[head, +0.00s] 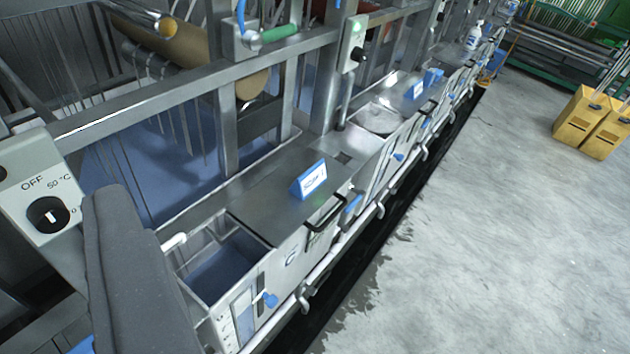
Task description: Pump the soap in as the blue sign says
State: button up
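A blue sign with a white face (308,180) stands on the steel lid of the nearest tank; its writing is too small to read surely. A second blue and white sign (415,91) stands on a farther tank. A white bottle with a blue label and what looks like a pump top (474,36) stands far along the row of tanks, at the top of the picture. The nearest tank has an open compartment (222,268) with dark blue liquid. My gripper's fingertips are not visible. A dark grey block fills the lower left, perhaps part of my arm.
A control box with a black knob (48,214), marked OFF and 50 °C, is at left. Pipes and blue valve handles (268,298) run along the tank fronts beside a dark floor channel (350,268). Yellow bins (583,118) stand at right. The concrete floor (500,230) between is clear.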

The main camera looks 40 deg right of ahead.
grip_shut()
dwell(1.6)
